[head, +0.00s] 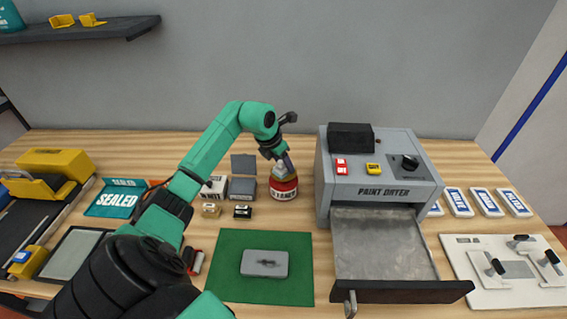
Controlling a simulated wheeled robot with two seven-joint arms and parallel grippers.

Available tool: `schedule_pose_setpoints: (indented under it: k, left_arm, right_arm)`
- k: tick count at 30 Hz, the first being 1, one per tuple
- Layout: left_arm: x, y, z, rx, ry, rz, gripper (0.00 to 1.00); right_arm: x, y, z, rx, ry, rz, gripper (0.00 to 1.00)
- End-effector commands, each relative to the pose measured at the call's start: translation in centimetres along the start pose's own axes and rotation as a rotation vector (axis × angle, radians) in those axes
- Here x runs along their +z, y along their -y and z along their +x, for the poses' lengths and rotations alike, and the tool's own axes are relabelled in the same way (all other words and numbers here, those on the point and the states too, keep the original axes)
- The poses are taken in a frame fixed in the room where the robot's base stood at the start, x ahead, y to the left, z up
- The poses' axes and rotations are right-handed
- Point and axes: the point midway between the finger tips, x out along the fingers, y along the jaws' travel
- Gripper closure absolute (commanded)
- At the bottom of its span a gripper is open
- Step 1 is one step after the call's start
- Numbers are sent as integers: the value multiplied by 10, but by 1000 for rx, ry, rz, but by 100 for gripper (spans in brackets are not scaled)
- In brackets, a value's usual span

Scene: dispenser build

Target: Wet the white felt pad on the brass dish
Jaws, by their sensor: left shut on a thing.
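My left gripper (282,163) is above the middle of the table, behind the green mat. It is shut on the top of a squat red container with a pale label (284,188). I cannot tell whether the container touches the table. A small brass-coloured piece with a pale top (211,211) stands left of it and looks like the brass dish with the pad. The pad is too small to tell whether it is wet. A similar dark piece (242,212) stands beside it. My right gripper is not in view.
A grey paint dryer (375,178) with its drawer (385,245) pulled out stands right of the gripper. A green mat (230,290) bears a grey plate (264,263). Grey blocks (242,189) stand behind the small pieces. A white board (490,295) lies far right.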

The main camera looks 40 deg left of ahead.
Motion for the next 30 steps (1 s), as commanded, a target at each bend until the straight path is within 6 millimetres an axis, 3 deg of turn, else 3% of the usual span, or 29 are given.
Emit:
schedule_pose_setpoints:
  k: [21,30]
  left_arm:
    - [27,0,-65,1,1,0,91]
    - [27,0,-64,0,0,0,91]
  right_arm:
    - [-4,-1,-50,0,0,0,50]
    - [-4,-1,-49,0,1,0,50]
